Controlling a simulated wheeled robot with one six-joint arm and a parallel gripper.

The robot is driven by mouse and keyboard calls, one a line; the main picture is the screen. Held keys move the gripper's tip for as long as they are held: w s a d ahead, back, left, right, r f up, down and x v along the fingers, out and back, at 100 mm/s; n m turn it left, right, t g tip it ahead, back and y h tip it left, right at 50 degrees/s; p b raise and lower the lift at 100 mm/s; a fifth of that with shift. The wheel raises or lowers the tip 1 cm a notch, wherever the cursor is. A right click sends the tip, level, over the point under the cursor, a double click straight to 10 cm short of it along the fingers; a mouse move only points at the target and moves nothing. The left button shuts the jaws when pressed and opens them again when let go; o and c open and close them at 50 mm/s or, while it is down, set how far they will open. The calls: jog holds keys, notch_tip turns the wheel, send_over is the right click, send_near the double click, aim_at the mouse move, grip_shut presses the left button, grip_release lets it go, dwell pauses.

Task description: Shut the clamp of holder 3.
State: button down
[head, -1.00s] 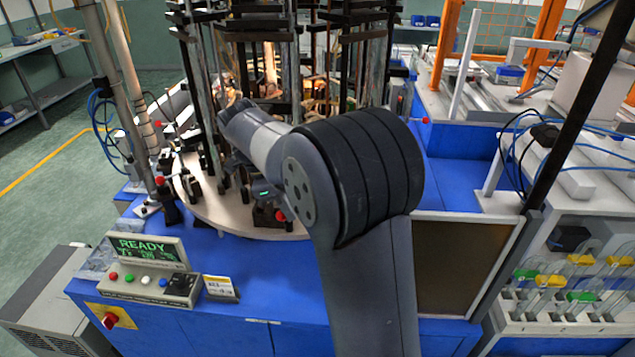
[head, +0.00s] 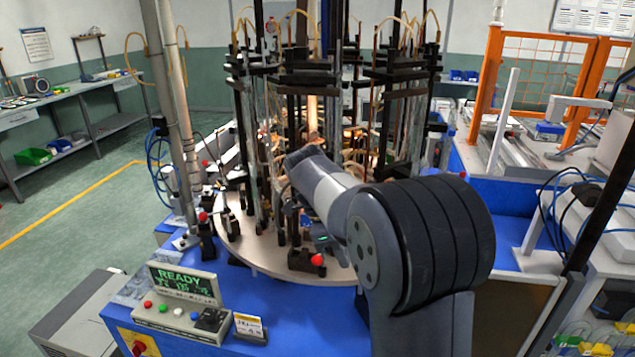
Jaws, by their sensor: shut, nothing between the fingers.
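A round pale turntable (head: 262,262) carries several upright black holders with clear glass tubes. Small dark clamp blocks with red knobs stand around its rim. One red-knobbed block (head: 303,261) is at the front edge, just below my wrist. My gripper's fingers are hidden; a small green light shows by the wrist.
A control panel (head: 180,306) reading READY stands on the blue bench top (head: 275,315), with a small label card (head: 250,326) beside it. Grey posts (head: 176,110) rise left of the turntable. Orange fencing (head: 545,75) and white equipment stand right. Open floor lies left.

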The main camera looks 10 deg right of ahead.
jog(key=w+p+v, duration=0.1)
jog(key=p+v, duration=0.4)
jog(key=v, duration=1.4)
jog(key=shift+w+r+p, duration=0.2)
jog(key=shift+w+p, duration=0.2)
jog(key=shift+w, duration=0.05)
jog(key=shift+d+f, duration=0.1)
jog(key=b+x, duration=0.5)
jog(key=x, duration=0.6)
jog(key=shift+s+b, duration=0.4)
jog(key=shift+a, duration=0.2)
